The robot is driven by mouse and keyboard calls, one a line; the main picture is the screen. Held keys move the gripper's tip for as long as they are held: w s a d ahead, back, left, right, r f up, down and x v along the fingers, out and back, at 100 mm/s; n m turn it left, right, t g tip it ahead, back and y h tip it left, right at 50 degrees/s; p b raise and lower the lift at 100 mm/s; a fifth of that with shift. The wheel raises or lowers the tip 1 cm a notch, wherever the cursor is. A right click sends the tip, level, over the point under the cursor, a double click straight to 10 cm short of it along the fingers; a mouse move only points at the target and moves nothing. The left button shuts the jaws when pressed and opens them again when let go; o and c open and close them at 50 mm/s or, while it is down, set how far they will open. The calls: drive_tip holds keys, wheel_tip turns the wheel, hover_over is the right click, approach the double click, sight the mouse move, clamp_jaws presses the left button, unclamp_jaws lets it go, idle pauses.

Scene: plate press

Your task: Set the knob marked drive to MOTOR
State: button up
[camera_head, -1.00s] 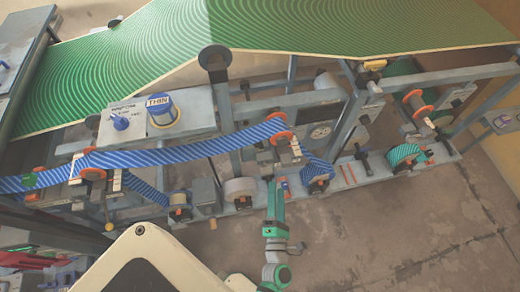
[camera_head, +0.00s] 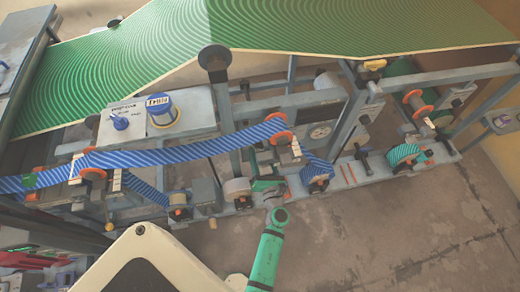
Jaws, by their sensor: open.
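A blue knob (camera_head: 121,123) stands on a white plate (camera_head: 108,133) on the grey shelf at the left. The plate's small lettering is too blurred to read surely, so I cannot tell whether this is the drive knob or which way it is set. Another blue knob (camera_head: 3,66) shows at the far left edge. My gripper (camera_head: 266,184) is at the end of my teal arm, right of and below the knob, well apart from it. It is open; its fingertips are small and hard to make out against the machine.
A blue striped band (camera_head: 180,153) runs over orange-edged rollers below the shelf. A green patterned sheet (camera_head: 270,40) spans the top. A grey post (camera_head: 222,110) rises between shelf and gripper. Floor is clear at lower right.

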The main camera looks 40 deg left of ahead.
sight(258, 145)
drive_tip(key=shift+x, duration=1.35)
drive_tip(key=shift+c, duration=0.2)
drive_tip(key=c, duration=1)
